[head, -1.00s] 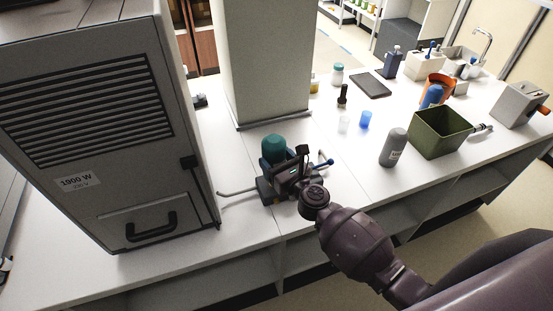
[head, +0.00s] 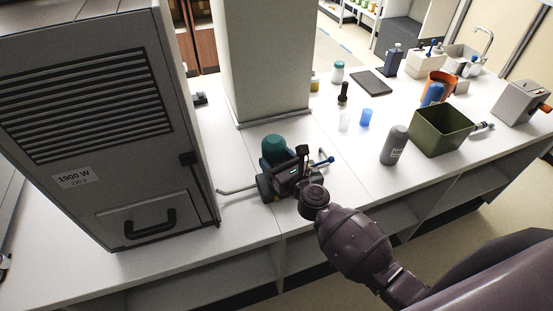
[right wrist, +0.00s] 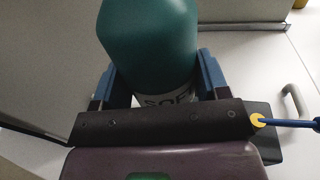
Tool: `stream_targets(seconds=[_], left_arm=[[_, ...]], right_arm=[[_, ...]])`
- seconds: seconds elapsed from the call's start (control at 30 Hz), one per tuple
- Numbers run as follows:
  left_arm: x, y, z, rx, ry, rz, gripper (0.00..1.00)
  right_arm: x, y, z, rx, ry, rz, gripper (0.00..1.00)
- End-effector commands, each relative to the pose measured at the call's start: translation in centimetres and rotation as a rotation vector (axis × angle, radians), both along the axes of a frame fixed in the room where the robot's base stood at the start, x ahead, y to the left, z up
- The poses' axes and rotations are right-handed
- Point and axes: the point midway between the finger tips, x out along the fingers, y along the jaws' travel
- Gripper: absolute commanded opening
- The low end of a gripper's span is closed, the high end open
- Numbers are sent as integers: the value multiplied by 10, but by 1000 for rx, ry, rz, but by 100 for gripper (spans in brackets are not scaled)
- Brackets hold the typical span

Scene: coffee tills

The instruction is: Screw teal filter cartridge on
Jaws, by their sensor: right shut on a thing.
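The gripper hides the joint between cartridge and base. My left gripper is not in view.
A grey cabinet (head: 90,120) is close on the left and a square pillar (head: 265,60) stands behind. A grey bottle (head: 394,146), a green bin (head: 440,132) and small cups (head: 365,117) are to the right. The counter's front edge is near.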

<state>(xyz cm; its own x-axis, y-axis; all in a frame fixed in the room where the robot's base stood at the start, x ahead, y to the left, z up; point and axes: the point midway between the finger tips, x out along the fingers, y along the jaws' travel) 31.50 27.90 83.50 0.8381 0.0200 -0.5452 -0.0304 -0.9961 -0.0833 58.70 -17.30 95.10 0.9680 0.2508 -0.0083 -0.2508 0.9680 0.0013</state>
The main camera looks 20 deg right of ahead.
Motion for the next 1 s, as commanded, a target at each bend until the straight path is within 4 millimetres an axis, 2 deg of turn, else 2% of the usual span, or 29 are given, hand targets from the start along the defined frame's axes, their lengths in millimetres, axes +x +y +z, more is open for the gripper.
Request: stream_targets(seconds=[0.47, 1.0], left_arm=[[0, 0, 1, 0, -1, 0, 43], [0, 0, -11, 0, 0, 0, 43]], right_arm=[[0, -1, 0, 0, -2, -1, 42], [1, -1, -12, 0, -3, -1, 42]])
